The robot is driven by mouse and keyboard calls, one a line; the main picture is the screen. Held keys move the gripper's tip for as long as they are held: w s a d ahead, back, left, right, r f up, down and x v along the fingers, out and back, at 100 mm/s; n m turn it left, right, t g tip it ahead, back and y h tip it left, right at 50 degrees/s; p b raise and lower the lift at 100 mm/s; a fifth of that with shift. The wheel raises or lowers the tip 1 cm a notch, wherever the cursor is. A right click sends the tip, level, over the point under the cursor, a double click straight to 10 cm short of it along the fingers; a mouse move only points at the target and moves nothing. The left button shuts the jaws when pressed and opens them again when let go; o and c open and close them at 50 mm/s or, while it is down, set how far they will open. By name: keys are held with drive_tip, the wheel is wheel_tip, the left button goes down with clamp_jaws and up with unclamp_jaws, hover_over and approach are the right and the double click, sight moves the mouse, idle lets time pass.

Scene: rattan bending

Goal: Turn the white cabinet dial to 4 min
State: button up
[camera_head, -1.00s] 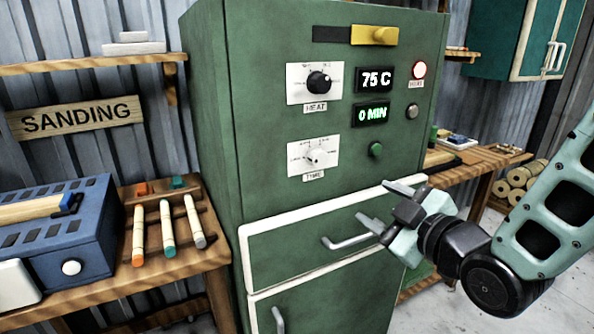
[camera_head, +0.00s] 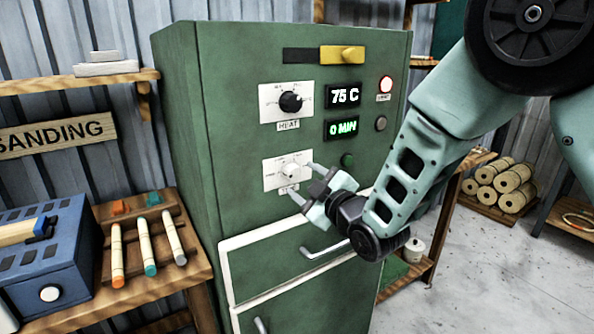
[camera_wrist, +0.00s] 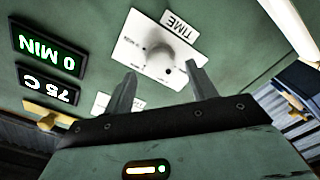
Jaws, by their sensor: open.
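The white time dial (camera_head: 290,171) sits on a white plate (camera_head: 271,180) on the front of the green cabinet (camera_head: 230,150). In the wrist view the dial (camera_wrist: 161,56) shows upside down beside the TIME label (camera_wrist: 180,24). My gripper (camera_head: 302,182) is open and empty, just right of and below the dial, with its fingertips near the plate. In the wrist view my two fingers (camera_wrist: 158,82) point at the plate, with the dial beyond and between them; they look apart from it. The green display (camera_head: 341,129) reads 0 MIN.
Above are the black heat dial (camera_head: 290,102), a 75 C display (camera_head: 344,96) and a yellow slider (camera_head: 343,53). The drawer handle (camera_head: 324,250) sticks out below. A bench with sticks (camera_head: 145,246) stands left.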

sight(296, 175)
drive_tip(key=shift+p+x, duration=0.3)
drive_tip(key=shift+x, duration=1.65)
drive_tip(key=c, duration=1)
